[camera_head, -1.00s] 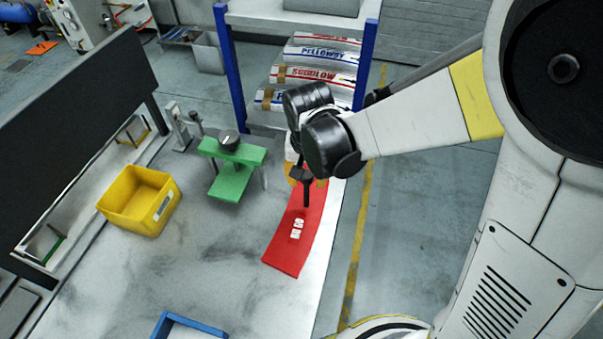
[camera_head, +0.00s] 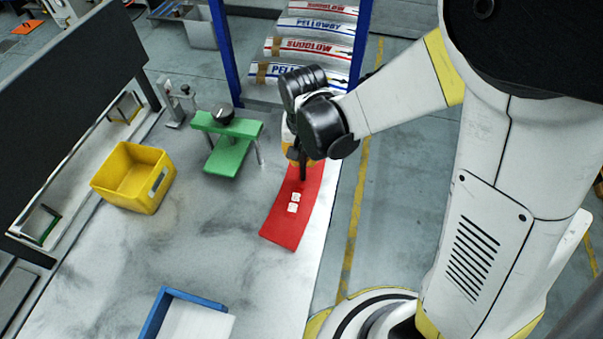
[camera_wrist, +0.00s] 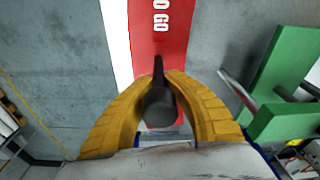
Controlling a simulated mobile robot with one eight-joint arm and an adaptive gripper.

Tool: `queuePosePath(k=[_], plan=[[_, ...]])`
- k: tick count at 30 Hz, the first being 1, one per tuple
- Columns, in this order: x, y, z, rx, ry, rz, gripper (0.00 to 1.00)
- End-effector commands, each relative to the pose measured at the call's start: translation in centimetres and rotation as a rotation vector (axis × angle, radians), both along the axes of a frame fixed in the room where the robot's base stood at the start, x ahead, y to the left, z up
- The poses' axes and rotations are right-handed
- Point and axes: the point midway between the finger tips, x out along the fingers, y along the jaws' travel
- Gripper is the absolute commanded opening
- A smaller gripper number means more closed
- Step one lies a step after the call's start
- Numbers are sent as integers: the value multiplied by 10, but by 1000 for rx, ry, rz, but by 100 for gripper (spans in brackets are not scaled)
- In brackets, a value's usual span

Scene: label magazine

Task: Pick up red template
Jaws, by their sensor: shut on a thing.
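The red template (camera_head: 287,224) is a long, slightly curved red sheet with white markings, near the right edge of the workbench. My gripper (camera_head: 302,172) is above its far end in the head view. In the wrist view the yellow fingers (camera_wrist: 158,105) are closed around a dark upright handle (camera_wrist: 159,84) that stands on the red template (camera_wrist: 158,52). The handle's lower end is partly hidden by the fingers. I cannot tell whether the template is lifted off the bench.
A green stand (camera_head: 229,155) with a black knob is left of my gripper. A yellow bin (camera_head: 133,192) is farther left. A blue-edged tray (camera_head: 180,294) lies at the front. Printed curved sheets (camera_head: 310,50) hang on a blue-post rack behind. Bare bench (camera_head: 200,240) lies between.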

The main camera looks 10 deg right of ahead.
Motion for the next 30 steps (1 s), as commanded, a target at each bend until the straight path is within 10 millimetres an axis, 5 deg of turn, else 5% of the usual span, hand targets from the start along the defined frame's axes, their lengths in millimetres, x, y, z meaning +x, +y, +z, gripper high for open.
queuePosePath(k=[8, 14, 30], plan=[[0, 0, 11, 0, 1, 0, 0], [-1, 0, 46, 0, 0, 0, 0], [-50, -94, 105, -1, 0, -3, 0]])
